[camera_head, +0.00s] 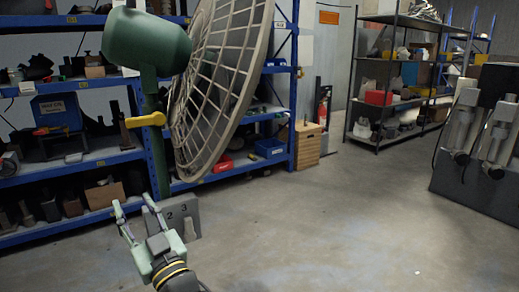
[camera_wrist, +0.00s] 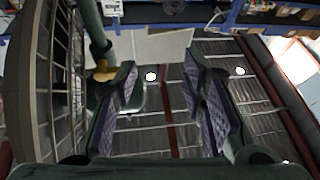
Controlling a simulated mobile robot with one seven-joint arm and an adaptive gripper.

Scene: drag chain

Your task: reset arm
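My gripper (camera_head: 133,205) shows at the lower left of the head view, with its two fingers spread apart. Nothing shows between the fingers. In the wrist view my gripper (camera_wrist: 162,95) is also open, with dark padded fingers on either side of a gap. A large fan with a green motor housing (camera_head: 147,42) and a wire cage (camera_head: 222,85) stands just beyond my gripper. My gripper looks apart from its green post (camera_head: 153,135). The fan cage also shows at the left of the wrist view (camera_wrist: 45,90).
A yellow lever (camera_head: 147,119) sits on the fan post. A grey plate marked 2 and 3 (camera_head: 185,211) stands behind my gripper. Blue shelving (camera_head: 100,158) lines the left, and a dark rack (camera_head: 375,100) stands at the back. Open floor (camera_head: 330,220) lies to the right.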

